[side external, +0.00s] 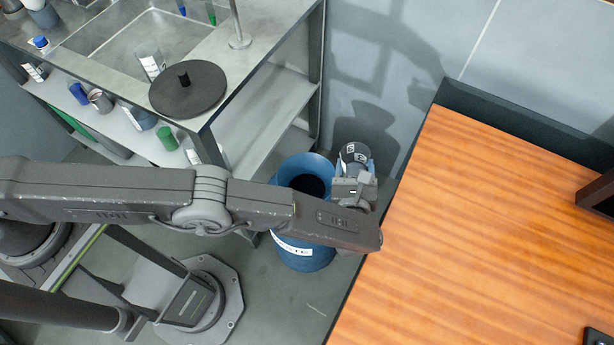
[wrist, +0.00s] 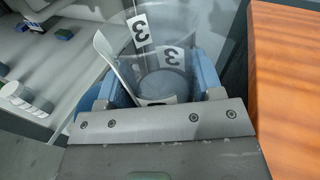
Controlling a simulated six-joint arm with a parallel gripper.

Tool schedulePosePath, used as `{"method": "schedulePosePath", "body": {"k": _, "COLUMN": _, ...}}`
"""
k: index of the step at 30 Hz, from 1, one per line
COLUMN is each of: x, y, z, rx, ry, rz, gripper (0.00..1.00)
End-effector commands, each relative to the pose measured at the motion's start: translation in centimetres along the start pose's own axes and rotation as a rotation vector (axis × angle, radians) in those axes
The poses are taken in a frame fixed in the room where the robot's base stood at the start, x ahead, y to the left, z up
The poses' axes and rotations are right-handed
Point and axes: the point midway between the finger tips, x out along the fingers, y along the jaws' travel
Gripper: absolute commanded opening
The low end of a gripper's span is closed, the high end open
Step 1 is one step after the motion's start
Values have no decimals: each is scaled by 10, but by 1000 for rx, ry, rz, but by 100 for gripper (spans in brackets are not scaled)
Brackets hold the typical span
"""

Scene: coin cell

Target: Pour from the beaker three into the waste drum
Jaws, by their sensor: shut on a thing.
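The clear beaker three (side external: 355,153), with its "3" labels, is between the blue fingers of my gripper (side external: 356,168), which is shut on it. In the wrist view the beaker (wrist: 168,55) fills the space between the fingers (wrist: 153,82); its lower part is hidden by the gripper body. The blue waste drum (side external: 303,256) stands on the floor with its dark round opening uncovered. My gripper and the beaker are at the right side of the drum's opening in the side view. My arm hides part of the drum. I cannot tell the beaker's exact tilt or its contents.
A wooden table (side external: 500,220) is close on the right. A metal bench (side external: 120,30) with a sink is at upper left, with a black round lid (side external: 188,88) on its corner. Bottles and vials stand on the bench and shelf. A pale curved strip (wrist: 117,66) shows beside the beaker.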

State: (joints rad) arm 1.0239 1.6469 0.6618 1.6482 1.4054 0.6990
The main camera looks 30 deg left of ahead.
Motion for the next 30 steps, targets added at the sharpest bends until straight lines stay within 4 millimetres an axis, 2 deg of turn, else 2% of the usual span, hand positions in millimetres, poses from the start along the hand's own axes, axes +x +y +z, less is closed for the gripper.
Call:
{"method": "schedulePosePath", "body": {"k": 12, "x": 6, "y": 15, "z": -25, "rx": -192, "ry": 79, "rz": 1, "gripper": 34}}
{"method": "schedulePosePath", "body": {"k": 18, "x": 11, "y": 29, "z": -71, "rx": -284, "ry": 118, "rz": 2, "gripper": 34}}
{"method": "schedulePosePath", "body": {"k": 23, "x": 14, "y": 34, "z": -93, "rx": -338, "ry": 138, "rz": 2, "gripper": 34}}
{"method": "schedulePosePath", "body": {"k": 30, "x": 16, "y": 38, "z": -81, "rx": -431, "ry": 178, "rz": 0, "gripper": 34}}
